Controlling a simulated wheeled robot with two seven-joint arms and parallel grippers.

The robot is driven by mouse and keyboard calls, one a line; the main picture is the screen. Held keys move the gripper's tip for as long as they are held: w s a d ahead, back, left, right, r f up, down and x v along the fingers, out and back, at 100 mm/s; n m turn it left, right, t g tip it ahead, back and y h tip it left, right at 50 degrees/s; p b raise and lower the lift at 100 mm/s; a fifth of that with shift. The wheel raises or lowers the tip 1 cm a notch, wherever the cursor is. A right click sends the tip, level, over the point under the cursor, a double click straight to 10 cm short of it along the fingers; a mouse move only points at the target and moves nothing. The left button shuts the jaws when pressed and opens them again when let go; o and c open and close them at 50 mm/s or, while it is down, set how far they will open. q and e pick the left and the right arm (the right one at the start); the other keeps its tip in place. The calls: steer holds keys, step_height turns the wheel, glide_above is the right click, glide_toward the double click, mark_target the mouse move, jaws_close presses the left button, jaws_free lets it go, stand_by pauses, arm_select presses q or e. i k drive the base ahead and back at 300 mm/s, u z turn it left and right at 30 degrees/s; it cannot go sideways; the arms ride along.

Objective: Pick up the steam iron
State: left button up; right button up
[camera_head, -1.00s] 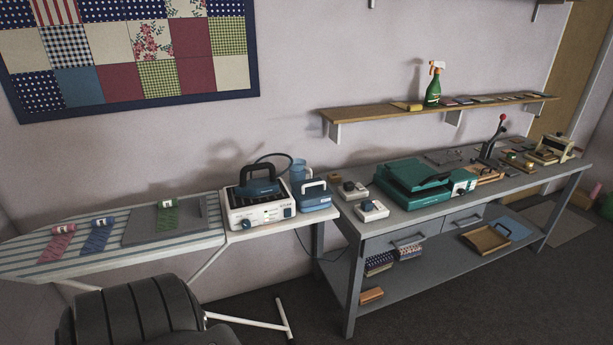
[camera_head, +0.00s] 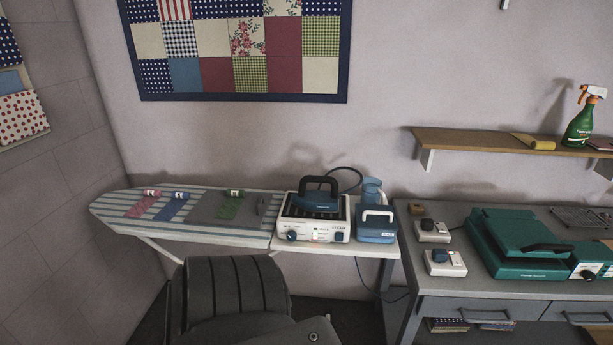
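The steam iron (camera_head: 318,202) is dark blue with a black handle. It rests on top of a white steam station (camera_head: 313,222) with blue knobs, at the right end of the ironing board (camera_head: 115,205). A dark hose arches up behind it to the right. Neither of my grippers shows in the head view.
A blue box with a white handle (camera_head: 376,228) stands just right of the station. A dark ribbed seat-like shape (camera_head: 235,290) is in front. A grey workbench (camera_head: 455,210) with a green press (camera_head: 520,243) stands at right.

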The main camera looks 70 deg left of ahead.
mark_target(309, 201)
steer(key=u, duration=0.7)
steer(key=i, duration=0.65)
steer(key=u, duration=0.7)
